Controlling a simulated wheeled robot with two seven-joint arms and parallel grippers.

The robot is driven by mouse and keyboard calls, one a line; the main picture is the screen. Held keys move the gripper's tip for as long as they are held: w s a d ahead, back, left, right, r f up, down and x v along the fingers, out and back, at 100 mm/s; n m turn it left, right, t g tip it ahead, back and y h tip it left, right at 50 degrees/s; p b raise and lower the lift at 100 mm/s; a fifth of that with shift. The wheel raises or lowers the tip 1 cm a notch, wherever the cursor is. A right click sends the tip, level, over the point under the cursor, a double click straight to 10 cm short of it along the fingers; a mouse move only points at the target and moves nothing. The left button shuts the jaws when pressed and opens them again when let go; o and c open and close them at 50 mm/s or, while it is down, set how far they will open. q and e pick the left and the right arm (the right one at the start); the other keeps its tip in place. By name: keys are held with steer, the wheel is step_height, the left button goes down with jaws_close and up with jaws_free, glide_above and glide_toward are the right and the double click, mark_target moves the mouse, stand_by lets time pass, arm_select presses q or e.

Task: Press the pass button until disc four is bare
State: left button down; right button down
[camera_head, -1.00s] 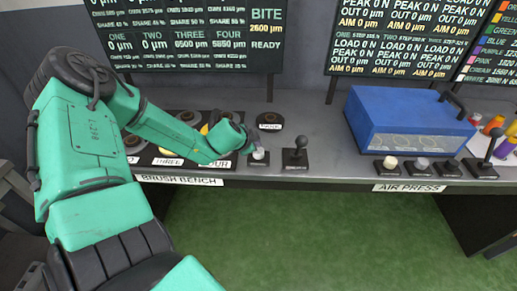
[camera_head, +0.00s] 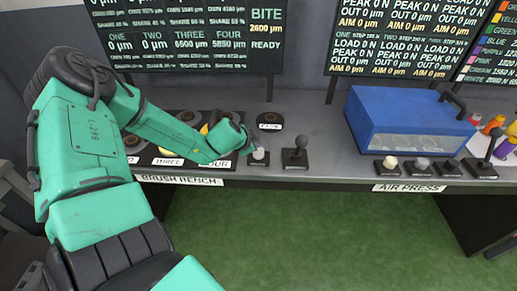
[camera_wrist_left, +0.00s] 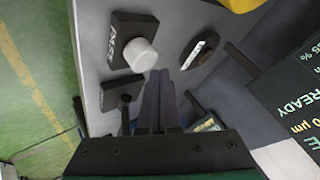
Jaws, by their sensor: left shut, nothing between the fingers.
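The pass button (camera_head: 259,155) has a pale round cap on a small black base at the bench's front edge. In the left wrist view its white cap (camera_wrist_left: 141,54) stands at upper left, its label partly readable. My left gripper (camera_wrist_left: 158,76) is shut and empty, its fingertips beside the cap with a small gap seen in that view. In the head view the left gripper (camera_head: 249,144) is just behind and left of the button. Disc four is hidden behind my left arm; its label (camera_head: 217,163) shows partly. The board (camera_head: 184,35) reads FOUR 5850 µm, THREE 6500 µm, BITE 2600 µm, READY.
A black lever (camera_head: 295,157) stands right of the button. A round dark piece with a label (camera_head: 270,121) lies behind it. A blue case (camera_head: 408,122) and several more buttons sit at the air press on the right. The bench between is clear.

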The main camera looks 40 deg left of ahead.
arm_select(q)
steer(key=shift+f, duration=0.1)
steer(key=shift+f+b, duration=0.3)
steer(key=shift+b, duration=0.1)
steer(key=shift+f+b, duration=0.6)
steer(key=shift+f, duration=0.05)
stand_by(0.8)
steer(key=shift+r+p, duration=1)
steer(key=shift+r, duration=0.05)
step_height(320, 180, up, 5)
steer(key=p, duration=0.5)
steer(key=shift+r, duration=0.1)
stand_by(0.4)
